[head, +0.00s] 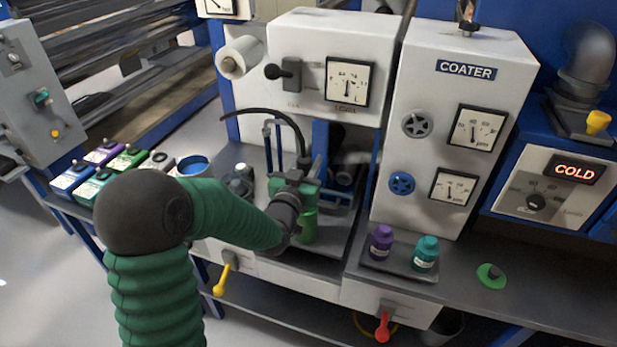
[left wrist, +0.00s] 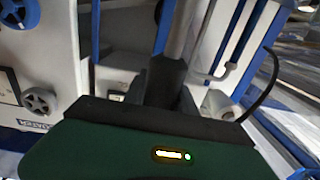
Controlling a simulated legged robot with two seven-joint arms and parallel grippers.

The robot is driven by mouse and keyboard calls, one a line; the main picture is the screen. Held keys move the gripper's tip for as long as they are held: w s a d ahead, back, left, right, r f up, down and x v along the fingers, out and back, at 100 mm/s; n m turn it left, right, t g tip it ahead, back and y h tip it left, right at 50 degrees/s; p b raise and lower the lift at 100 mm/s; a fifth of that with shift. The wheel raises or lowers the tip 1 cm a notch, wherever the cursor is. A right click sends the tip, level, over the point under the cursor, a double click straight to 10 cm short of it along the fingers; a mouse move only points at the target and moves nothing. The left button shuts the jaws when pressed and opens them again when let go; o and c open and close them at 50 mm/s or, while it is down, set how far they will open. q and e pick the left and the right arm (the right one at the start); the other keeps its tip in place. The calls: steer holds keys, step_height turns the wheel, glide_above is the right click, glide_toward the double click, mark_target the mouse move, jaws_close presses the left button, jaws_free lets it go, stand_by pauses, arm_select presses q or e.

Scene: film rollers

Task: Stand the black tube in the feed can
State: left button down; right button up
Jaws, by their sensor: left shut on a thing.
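The black tube (head: 272,113) is a thin hose. In the head view it arcs from the left side of the white machine down to my left gripper (head: 303,183). My left gripper is shut on it, and the fingers and green gripper body hide its lower end. In the left wrist view a black curved line (left wrist: 273,72) shows at the right, and the dark fingers (left wrist: 164,82) are close together. An open can with a blue top (head: 193,165) stands left of the gripper; I cannot tell whether it is the feed can. My right gripper is not in view.
Several small colored containers (head: 103,153) stand at the left end of the bench. Purple (head: 381,242) and teal (head: 426,254) bottles stand on a tray before the coater (head: 463,110). Yellow (head: 222,280) and red (head: 383,327) handles stick out at the front. Machine housings bound the gripper's space.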

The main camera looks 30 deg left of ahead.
arm_select(q)
step_height(320, 180, up, 16)
steer(key=p, duration=1)
steer(key=shift+d+p, duration=0.15)
steer(key=shift+p, duration=0.25)
steer(key=shift+w+f, duration=0.1)
